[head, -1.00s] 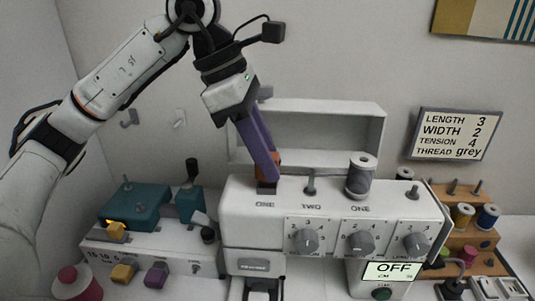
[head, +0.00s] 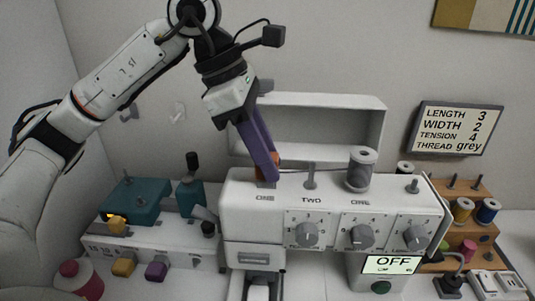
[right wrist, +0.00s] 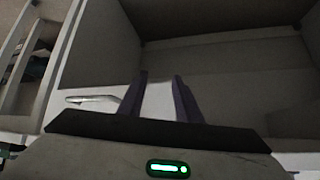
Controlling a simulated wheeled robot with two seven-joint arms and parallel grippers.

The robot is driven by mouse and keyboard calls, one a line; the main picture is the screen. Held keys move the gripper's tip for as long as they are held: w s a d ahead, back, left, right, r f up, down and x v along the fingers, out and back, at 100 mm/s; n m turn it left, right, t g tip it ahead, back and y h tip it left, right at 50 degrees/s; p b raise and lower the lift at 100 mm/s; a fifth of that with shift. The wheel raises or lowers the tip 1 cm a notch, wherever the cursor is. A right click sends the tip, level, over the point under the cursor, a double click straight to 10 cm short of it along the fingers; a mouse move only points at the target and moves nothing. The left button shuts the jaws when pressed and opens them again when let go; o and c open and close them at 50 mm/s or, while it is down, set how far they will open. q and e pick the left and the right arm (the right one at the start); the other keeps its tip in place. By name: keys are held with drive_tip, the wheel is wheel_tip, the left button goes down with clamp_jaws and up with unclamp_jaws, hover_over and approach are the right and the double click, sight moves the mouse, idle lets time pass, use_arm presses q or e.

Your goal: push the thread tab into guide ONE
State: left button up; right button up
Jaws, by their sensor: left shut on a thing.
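The white sewing machine (head: 240,212) stands in the middle of the head view. My left gripper (head: 268,170) points down at the left end of its top, shut on the small orange thread tab (head: 276,158), mostly hidden by the fingers. The tab is at guide ONE (head: 265,184), just above the left "ONE" label; I cannot tell whether it is seated. A thin grey thread (head: 325,171) runs from the tab past guide TWO (head: 311,180) to the grey spool (head: 361,168). My right gripper (right wrist: 163,97) shows in the right wrist view with fingers apart and nothing visible between them.
A sign (head: 455,128) on the wall reads "THREAD grey". A wooden rack (head: 468,228) with coloured spools stands at the right. A teal device (head: 135,203) and coloured knobs are at the left. A white open shelf (head: 310,106) is behind the machine.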

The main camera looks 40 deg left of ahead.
use_arm(q)
drive_tip(key=shift+f, duration=0.15)
drive_tip(key=o, duration=1)
drive_tip(key=v, duration=1)
drive_tip(key=shift+p, duration=0.4)
drive_tip(key=x, duration=1)
drive_tip(key=shift+b, duration=0.4)
drive_tip(key=shift+r, duration=0.2)
